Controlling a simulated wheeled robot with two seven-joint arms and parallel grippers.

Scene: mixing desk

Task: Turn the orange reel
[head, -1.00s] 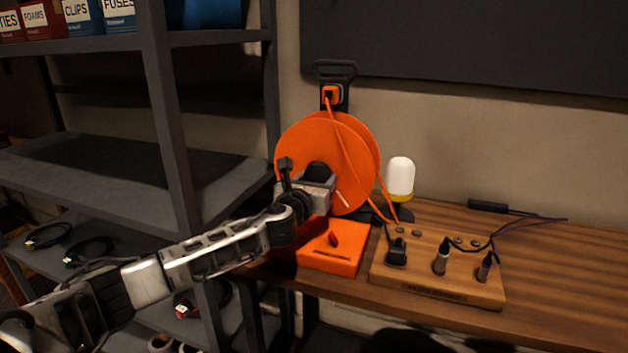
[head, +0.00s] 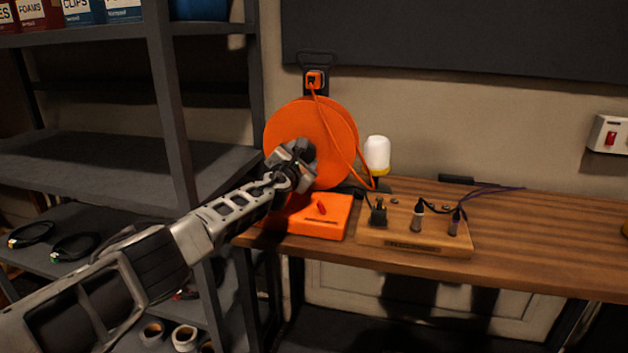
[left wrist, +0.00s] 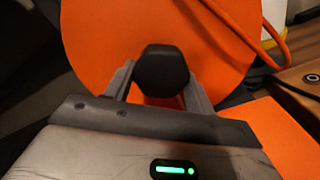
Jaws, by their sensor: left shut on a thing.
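The orange reel (head: 335,130) stands upright on the left end of the wooden desk, with an orange cable running up to a plug above it. My left gripper (head: 303,150) is at the front face of the reel. In the left wrist view, its two fingers (left wrist: 160,88) are shut around a black knob (left wrist: 163,70) in front of the reel's orange disc (left wrist: 225,50). The arm hides the lower left of the reel in the head view. My right gripper is not in view.
An orange box with a red switch (head: 320,215) sits just below the reel. A grey shelf (head: 120,165) is on the left.

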